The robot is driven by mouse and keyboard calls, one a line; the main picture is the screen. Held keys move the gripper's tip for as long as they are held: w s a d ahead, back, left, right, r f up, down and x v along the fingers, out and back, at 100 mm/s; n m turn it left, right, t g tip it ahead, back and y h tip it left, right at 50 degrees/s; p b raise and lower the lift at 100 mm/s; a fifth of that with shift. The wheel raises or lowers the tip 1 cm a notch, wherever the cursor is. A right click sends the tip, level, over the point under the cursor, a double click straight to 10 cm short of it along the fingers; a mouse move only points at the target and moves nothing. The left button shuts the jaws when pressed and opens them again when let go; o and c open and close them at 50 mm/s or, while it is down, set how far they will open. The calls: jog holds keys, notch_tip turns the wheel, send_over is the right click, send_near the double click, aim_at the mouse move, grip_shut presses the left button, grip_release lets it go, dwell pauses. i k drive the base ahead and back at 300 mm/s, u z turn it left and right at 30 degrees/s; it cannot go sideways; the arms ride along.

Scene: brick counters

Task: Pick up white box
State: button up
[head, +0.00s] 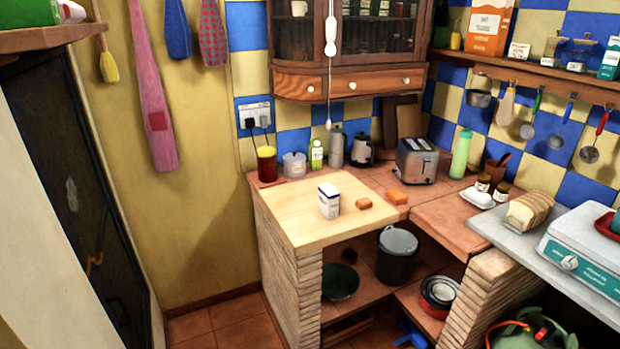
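The white box (328,201) stands upright on the light wooden board (300,230) on the brick counter in the head view. It has a dark blue band near its top and small print on its side. Nothing touches it, and the board around it is mostly bare. My gripper is not in view.
A toaster (416,160), kettle (362,149) and jars stand behind. A pull cord (330,70) hangs above the counter. Sliced bread (529,210) and a scale (585,255) are at right. Floor (225,325) shows at lower left.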

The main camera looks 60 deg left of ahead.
aim_at(328, 196)
jog(key=u, duration=2.2)
jog(key=i, duration=0.3)
jog(key=z, duration=0.1)
